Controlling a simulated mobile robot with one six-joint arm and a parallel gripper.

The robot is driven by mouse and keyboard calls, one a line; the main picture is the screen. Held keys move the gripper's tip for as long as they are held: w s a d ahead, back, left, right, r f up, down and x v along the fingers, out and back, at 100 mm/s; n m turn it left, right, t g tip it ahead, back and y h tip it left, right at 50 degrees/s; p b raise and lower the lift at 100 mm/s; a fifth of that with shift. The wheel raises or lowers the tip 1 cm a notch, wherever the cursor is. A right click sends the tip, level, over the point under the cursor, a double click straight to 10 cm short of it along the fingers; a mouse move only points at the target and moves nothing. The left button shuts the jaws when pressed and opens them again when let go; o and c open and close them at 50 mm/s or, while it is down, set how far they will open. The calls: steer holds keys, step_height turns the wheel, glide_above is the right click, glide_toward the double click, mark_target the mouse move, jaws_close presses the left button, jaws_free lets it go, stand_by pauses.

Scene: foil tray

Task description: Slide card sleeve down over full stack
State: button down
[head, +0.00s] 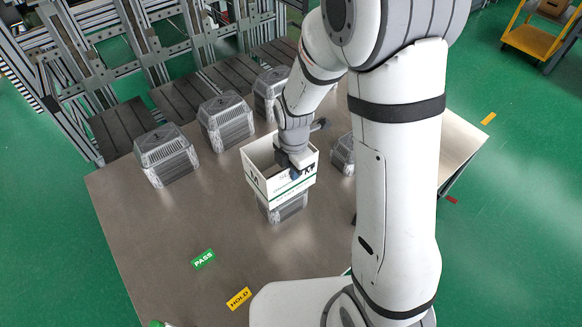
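The white card sleeve (262,187), with a green stripe and dark print, is an open-topped band near the middle of the table. My gripper (299,172) is at its right front wall and appears shut on that wall; the fingertips are small and partly hidden. A clear-grey stack of foil trays (288,209) shows directly beneath the sleeve, with its lower part exposed. The sleeve hides the top of this stack, so I cannot tell how far it surrounds it.
Other tray stacks stand at the left (166,156), back (227,121) and far back (268,88). Another stack (343,154) is close right of the sleeve, partly behind my arm. A green PASS label (203,259) and yellow HOLD label (239,298) mark the clear front-left table (150,225).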

step_height(320, 180, down, 13)
steer(key=b, duration=0.9)
steer(key=shift+s+f, duration=0.1)
steer(key=shift+f, duration=0.1)
stand_by(0.4)
steer(key=c, duration=2.1)
jaws_free()
steer(key=shift+c, duration=0.2)
steer(key=o, duration=0.5)
steer(key=shift+o, duration=0.2)
step_height(320, 180, up, 8)
steer(key=p, duration=0.1)
